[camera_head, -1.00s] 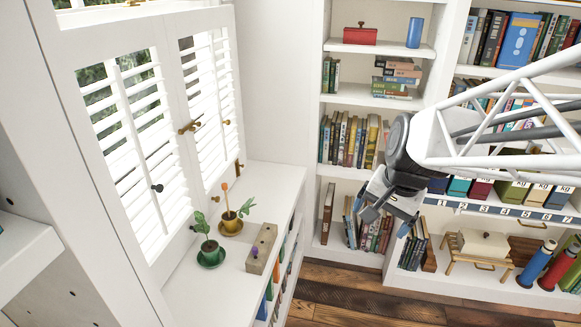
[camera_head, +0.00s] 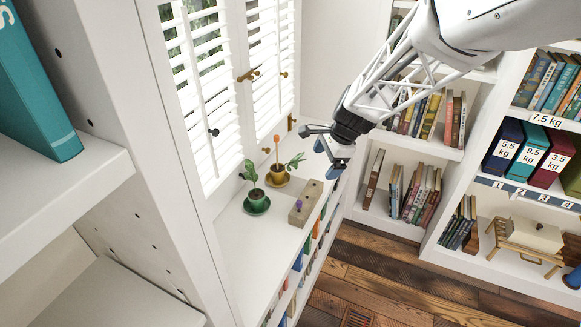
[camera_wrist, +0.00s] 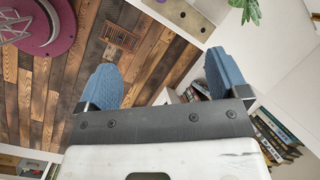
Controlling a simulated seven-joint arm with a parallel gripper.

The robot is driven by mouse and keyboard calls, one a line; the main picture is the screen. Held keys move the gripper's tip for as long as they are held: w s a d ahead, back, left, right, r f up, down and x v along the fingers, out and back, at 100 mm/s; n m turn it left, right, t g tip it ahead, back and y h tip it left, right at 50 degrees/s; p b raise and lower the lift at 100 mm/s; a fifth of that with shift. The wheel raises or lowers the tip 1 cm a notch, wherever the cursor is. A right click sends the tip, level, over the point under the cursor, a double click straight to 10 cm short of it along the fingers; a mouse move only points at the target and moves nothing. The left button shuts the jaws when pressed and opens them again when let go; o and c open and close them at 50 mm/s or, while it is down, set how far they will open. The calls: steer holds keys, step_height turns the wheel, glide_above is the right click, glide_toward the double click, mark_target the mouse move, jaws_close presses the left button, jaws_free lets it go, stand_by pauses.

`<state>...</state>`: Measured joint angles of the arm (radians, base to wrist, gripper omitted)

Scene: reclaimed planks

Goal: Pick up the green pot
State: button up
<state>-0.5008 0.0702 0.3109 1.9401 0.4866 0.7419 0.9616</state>
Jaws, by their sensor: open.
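The green pot (camera_head: 256,195) holds a small leafy plant and stands upright on a green saucer on the white ledge below the shuttered window. My gripper (camera_head: 326,148) is to the right of the pot and above the ledge, apart from it. In the wrist view, its two blue fingers (camera_wrist: 164,82) are spread with nothing between them. The green pot itself is not seen in the wrist view; some green leaves (camera_wrist: 246,8) show at the top edge, and I cannot tell which plant they belong to.
A yellow pot (camera_head: 277,174) with a plant and an orange stake stands just behind the green pot. Shutters (camera_head: 205,85) rise close behind the pots. The front of the ledge (camera_head: 240,262) is bare.

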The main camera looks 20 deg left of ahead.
steer(key=w+a+f+m, duration=0.1)
steer(key=a+f+m, duration=0.1)
steer(key=a+f, duration=0.7)
steer(key=m+g, duration=0.1)
steer(key=m, duration=0.1)
glide_toward(257, 195)
steer(key=shift+s+f, duration=0.3)
steer(key=shift+f, duration=0.55)
steer(key=shift+x, duration=1.35)
steer(key=shift+a, duration=0.1)
steer(key=shift+x, duration=2.55)
steer(key=shift+s+a, duration=0.15)
steer(key=shift+s, duration=0.05)
